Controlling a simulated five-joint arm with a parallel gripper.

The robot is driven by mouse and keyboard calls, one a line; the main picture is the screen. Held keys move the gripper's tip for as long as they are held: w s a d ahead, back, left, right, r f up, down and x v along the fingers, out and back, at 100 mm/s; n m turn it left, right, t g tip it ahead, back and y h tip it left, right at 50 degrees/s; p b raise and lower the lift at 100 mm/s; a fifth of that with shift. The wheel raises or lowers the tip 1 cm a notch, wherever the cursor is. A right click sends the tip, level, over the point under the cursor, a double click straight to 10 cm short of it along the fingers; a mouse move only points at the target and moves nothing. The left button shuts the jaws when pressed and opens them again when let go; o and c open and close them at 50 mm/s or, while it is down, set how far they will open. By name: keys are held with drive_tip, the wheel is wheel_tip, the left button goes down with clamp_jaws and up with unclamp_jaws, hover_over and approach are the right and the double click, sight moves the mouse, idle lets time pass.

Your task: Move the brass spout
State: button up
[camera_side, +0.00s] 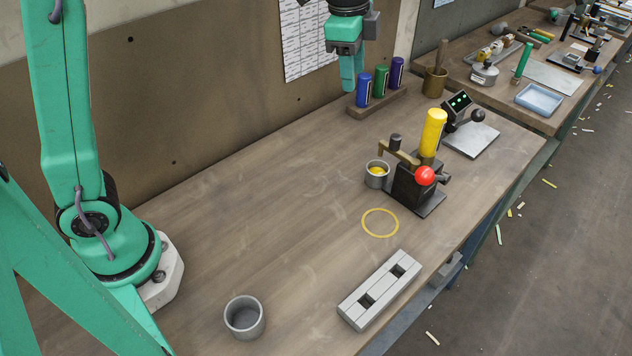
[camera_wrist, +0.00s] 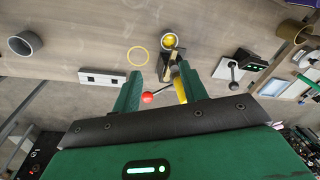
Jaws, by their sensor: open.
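The brass spout (camera_side: 401,154) is a bent arm with a dark knob, on top of a dark dispenser block (camera_side: 408,189). Its outer end is over a grey cup (camera_side: 376,180) with yellow contents. A yellow roll (camera_side: 433,132) stands upright on the dispenser, and a red ball (camera_side: 425,176) is at its front. My gripper (camera_side: 352,84) is open and empty, high above the bench and apart from the spout. In the wrist view the dispenser, cup (camera_wrist: 169,42) and yellow roll (camera_wrist: 181,90) show between or just beyond the fingers; the spout is small there.
A rack (camera_side: 377,104) holds blue, green and purple rolls at the back. A yellow ring (camera_side: 380,222) marks the bench. A grey slotted block (camera_side: 380,290) and an empty grey cup (camera_side: 245,318) are at the front. A small panel (camera_side: 457,106) stands behind the dispenser. The bench's middle is clear.

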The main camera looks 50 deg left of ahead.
drive_tip(key=s+a+n+t, duration=0.1)
drive_tip(key=s+a+n, duration=0.3)
drive_tip(key=s, duration=0.4)
drive_tip(key=s+a+r+n+t, duration=0.1)
drive_tip(key=s+a+n, duration=0.3)
drive_tip(key=s, duration=0.4)
drive_tip(key=shift+n+t, duration=0.3)
drive_tip(key=shift+t, duration=0.1)
drive_tip(key=shift+s, duration=0.2)
